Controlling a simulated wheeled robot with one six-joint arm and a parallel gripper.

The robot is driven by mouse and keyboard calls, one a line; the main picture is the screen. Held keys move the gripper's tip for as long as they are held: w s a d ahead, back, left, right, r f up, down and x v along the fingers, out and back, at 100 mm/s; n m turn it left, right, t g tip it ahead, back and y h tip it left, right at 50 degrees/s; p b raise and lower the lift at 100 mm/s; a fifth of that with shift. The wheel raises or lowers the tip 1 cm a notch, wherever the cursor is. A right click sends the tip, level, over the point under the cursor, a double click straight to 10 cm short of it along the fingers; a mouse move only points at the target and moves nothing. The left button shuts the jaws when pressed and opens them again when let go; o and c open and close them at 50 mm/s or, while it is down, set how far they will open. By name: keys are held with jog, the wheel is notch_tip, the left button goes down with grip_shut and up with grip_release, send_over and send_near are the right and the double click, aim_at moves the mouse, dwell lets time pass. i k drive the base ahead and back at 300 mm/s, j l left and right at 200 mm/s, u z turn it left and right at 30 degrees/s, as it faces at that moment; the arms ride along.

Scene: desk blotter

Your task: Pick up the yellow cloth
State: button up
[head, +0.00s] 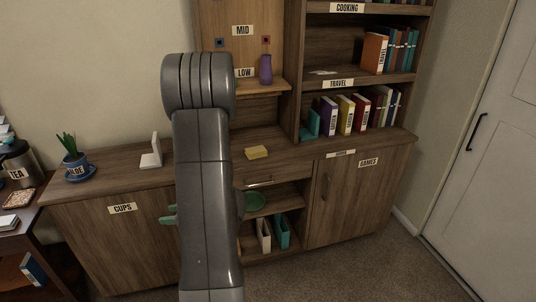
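A small yellow cloth (257,152), folded or bunched into a low pad, lies on the wooden counter just right of my raised arm. My arm stands upright in the middle of the head view and hides part of the counter and cabinet behind it. My gripper is mostly hidden behind the arm. Small green pieces (170,210) stick out at the arm's left side and may be part of it. I cannot tell whether it is open or shut. Nothing is seen touching the cloth.
A white bookend-like stand (151,153) and a potted plant (72,158) stand on the counter to the left. A purple vase (265,69) is on the low shelf above. Books (345,114) fill the right shelves. The counter around the cloth is clear.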

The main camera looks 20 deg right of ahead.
aim_at(253, 152)
jog(key=i+z, duration=0.15)
jog(key=z, duration=1.45)
jog(key=i+j, duration=0.15)
jog(key=j, duration=0.25)
jog(key=i+j+z, duration=0.1)
jog(key=j, duration=0.25)
jog(key=i+j, duration=0.1)
jog(key=j, duration=0.3)
jog(key=i+j+z, duration=0.1)
jog(key=j, duration=0.3)
